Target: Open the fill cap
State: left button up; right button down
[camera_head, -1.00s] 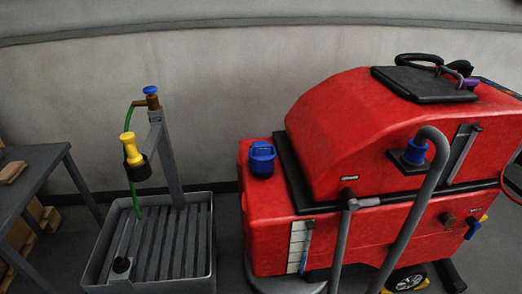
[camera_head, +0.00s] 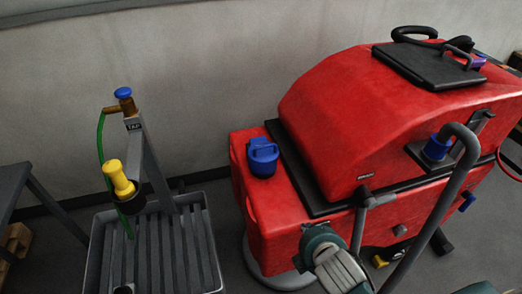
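The blue fill cap (camera_head: 262,157) sits on the top left shoulder of the red scrubber machine (camera_head: 350,120). It looks seated on the tank, with a raised grip on top. My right gripper (camera_head: 318,243) shows at the lower middle, in front of the machine's side, below and to the right of the cap and apart from it. Its fingers cannot be made out, so I cannot tell if it is open or shut. My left gripper is not in view.
A grey slatted basin (camera_head: 160,245) on the left has a post with a green hose (camera_head: 100,137) and a yellow nozzle (camera_head: 117,179). A grey table (camera_head: 15,182) stands at the far left.

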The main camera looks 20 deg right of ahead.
jog(key=w+r+n+t, duration=0.1)
jog(key=w+n, duration=0.1)
jog(key=n, duration=0.1)
jog(key=w+r+n+t, duration=0.1)
jog(key=w+r+n, duration=0.1)
jog(key=w+n, duration=0.1)
jog(key=w+r+n+t, duration=0.1)
jog(key=w+r+n, duration=0.1)
jog(key=n, duration=0.1)
jog(key=shift+w+a+t, duration=0.1)
jog(key=shift+w+t, duration=0.2)
jog(key=shift+w, duration=0.05)
jog(key=w+a+r+n+t+y, duration=0.35)
jog(key=w+n, duration=0.25)
jog(key=n, duration=0.6)
send_near(263, 150)
jog(key=w, duration=0.4)
pick_arm(q)
jog(key=shift+w+a+r+p, duration=0.2)
jog(key=shift+w+r+p, duration=0.15)
jog(key=shift+w, duration=0.2)
pick_arm(e)
jog(key=shift+d+r+g+h, duration=0.25)
jog(key=shift+r+h, duration=0.1)
jog(key=shift+h, duration=0.1)
pick_arm(q)
jog(key=shift+r, duration=0.1)
